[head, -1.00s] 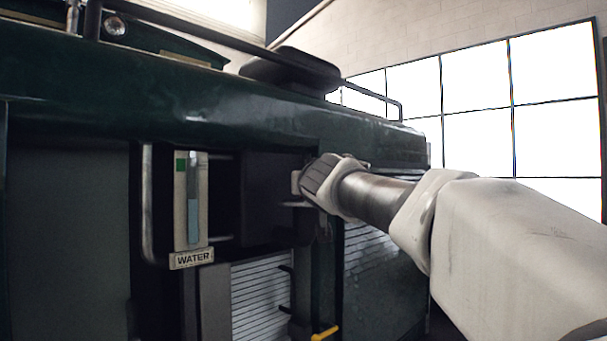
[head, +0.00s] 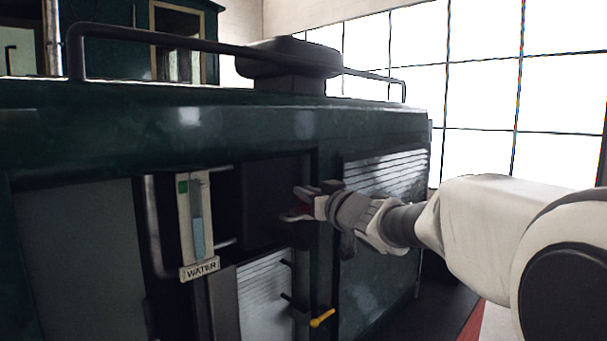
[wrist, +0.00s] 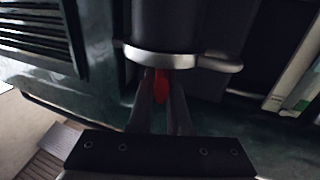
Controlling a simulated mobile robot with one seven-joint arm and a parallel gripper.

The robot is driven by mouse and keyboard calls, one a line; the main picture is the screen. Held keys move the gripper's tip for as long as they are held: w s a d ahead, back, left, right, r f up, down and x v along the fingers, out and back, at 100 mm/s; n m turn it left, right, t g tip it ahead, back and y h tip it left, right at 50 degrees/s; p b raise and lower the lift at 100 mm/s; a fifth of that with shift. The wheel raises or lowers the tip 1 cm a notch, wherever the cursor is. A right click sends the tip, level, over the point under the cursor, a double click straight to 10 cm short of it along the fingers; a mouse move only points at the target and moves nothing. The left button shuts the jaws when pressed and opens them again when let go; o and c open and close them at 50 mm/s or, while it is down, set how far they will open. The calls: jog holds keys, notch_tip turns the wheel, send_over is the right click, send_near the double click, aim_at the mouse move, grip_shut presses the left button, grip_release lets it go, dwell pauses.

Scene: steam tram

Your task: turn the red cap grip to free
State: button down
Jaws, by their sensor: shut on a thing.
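The red cap grip (wrist: 161,86) shows in the wrist view as a narrow red piece between the two fingers of my gripper (wrist: 160,90). It sits against a bright metal rim (wrist: 160,58) below a dark cylinder (wrist: 165,22). My gripper is shut on the red grip, and the fingers hide its sides. Which way the grip is turned cannot be told.
A water gauge (head: 196,222) with a WATER plate stands left of the gripper in the recess. A yellow-ended lever (head: 322,318) is below. Louvred panels (head: 385,172) flank the opening. A dark rail (head: 220,48) runs along the top.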

jog(key=shift+r+n+y+p, duration=0.2)
jog(key=shift+n+y+p, duration=0.15)
jog(key=shift+n+y, duration=0.05)
jog(key=shift+w+n+g+y, duration=0.1)
jog(key=shift+n+g+y, duration=0.5)
jog(key=shift+g+y, duration=0.25)
jog(key=shift+f+n+g+y+p, duration=0.1)
jog(key=shift+n+g+y+p, duration=0.2)
jog(key=shift+n+g+y, duration=0.65)
jog(key=c, duration=0.9)
grip_release()
jog(key=shift+f, duration=0.1)
jog(key=shift+o, duration=0.2)
